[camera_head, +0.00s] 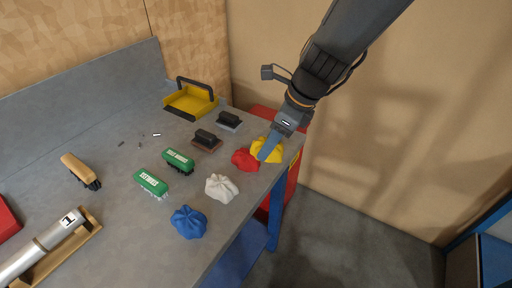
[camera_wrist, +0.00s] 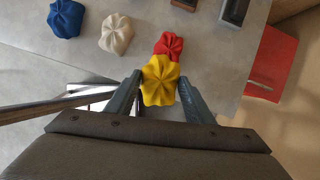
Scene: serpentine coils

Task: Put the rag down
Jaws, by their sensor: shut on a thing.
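A yellow rag (camera_head: 266,151) is at the right edge of the grey bench, between the fingers of my gripper (camera_head: 269,148). In the wrist view the yellow rag (camera_wrist: 160,82) sits between the two fingertips, and my gripper (camera_wrist: 160,86) is shut on it. I cannot tell if the rag touches the bench top or hangs just above it. A red rag (camera_head: 245,159) lies right beside it, and the yellow one partly covers it in the wrist view. A white rag (camera_head: 221,187) and a blue rag (camera_head: 188,222) lie further along the bench.
On the bench (camera_head: 110,205) are two green-topped brushes (camera_head: 151,183), a tan-handled brush (camera_head: 80,170), dark-handled blocks (camera_head: 206,141), a yellow dustpan-like tray (camera_head: 190,100) and a silver cylinder (camera_head: 40,248) in a wooden cradle. A red cabinet (camera_wrist: 271,65) stands beside the bench.

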